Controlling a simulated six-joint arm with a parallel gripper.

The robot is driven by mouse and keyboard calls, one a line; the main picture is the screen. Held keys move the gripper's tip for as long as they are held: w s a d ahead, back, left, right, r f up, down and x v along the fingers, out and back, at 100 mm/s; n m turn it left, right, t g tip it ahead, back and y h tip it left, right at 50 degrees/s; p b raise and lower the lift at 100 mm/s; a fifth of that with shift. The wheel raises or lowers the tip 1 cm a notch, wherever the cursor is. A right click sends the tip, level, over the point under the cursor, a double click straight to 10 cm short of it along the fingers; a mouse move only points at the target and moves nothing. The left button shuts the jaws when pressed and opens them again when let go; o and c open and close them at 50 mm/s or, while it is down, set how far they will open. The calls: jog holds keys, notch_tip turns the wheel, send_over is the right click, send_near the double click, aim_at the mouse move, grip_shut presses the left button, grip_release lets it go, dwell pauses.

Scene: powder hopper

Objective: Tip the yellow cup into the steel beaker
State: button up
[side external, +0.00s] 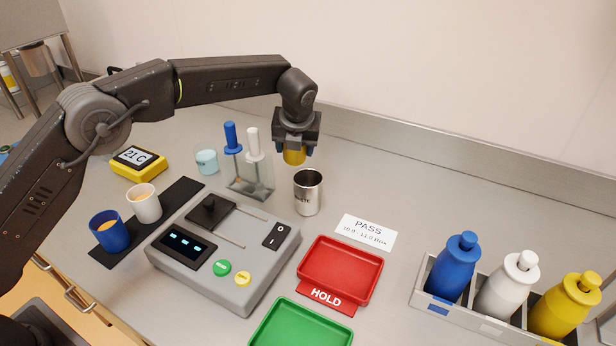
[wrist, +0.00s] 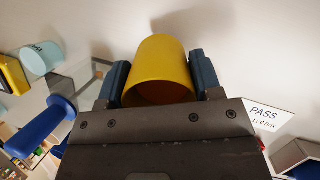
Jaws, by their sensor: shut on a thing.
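The yellow cup (wrist: 160,62) is between the two dark blue fingers of my gripper (wrist: 160,82) in the wrist view, and the fingers are shut on it. In the side external view my gripper (side external: 295,147) is raised above the bench, and only a small part of the yellow cup (side external: 294,157) shows below it. The steel beaker (side external: 307,192) stands upright on the bench, just below and slightly right of the cup. The cup is apart from the beaker. The beaker's inside is mostly hidden, and I cannot make out the cup's contents.
A clear holder (side external: 249,182) with blue and white-handled tools stands left of the beaker. A grey device (side external: 222,250), a red HOLD tray (side external: 340,270) and a green tray (side external: 300,325) lie in front. Blue (side external: 108,231) and white (side external: 144,203) cups stand at left. A bottle rack (side external: 430,300) is at right.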

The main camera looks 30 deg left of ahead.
jog(key=shift+s+d+r+t+y, duration=0.15)
jog(key=shift+r+t+y, duration=0.05)
jog(key=shift+r, duration=0.15)
jog(key=shift+s+d+r+t+y, duration=0.1)
jog(key=shift+d+r+t+y, duration=0.1)
jog(key=shift+r, duration=0.1)
jog(key=shift+s+d+r+t+y, duration=0.3)
jog(key=shift+s+d+t+y, duration=0.2)
jog(key=shift+t+y, duration=0.2)
jog(key=shift+s+d+r+t+y, duration=0.25)
jog(key=shift+s+d+t+y, duration=0.15)
jog(key=shift+s+t+y, duration=0.1)
jog(key=shift+s+d+r+t+y, duration=0.15)
jog(key=shift+r+t+y, duration=0.15)
jog(key=shift+t+y, duration=0.3)
dwell(0.3)
jog(key=shift+f+t+y+b, duration=0.4)
jog(key=shift+f+t+y, duration=0.05)
jog(key=shift+t+y, duration=0.15)
dwell(0.7)
jog(key=shift+s+d+r+t+y+b, duration=0.1)
jog(key=shift+r+t+y+b, duration=0.15)
jog(key=shift+t+y, duration=0.3)
jog(key=shift+s+d+r+t+y+b, duration=0.1)
jog(key=shift+r+t+y+b, duration=0.1)
jog(key=shift+t+y, duration=0.3)
dwell(1.4)
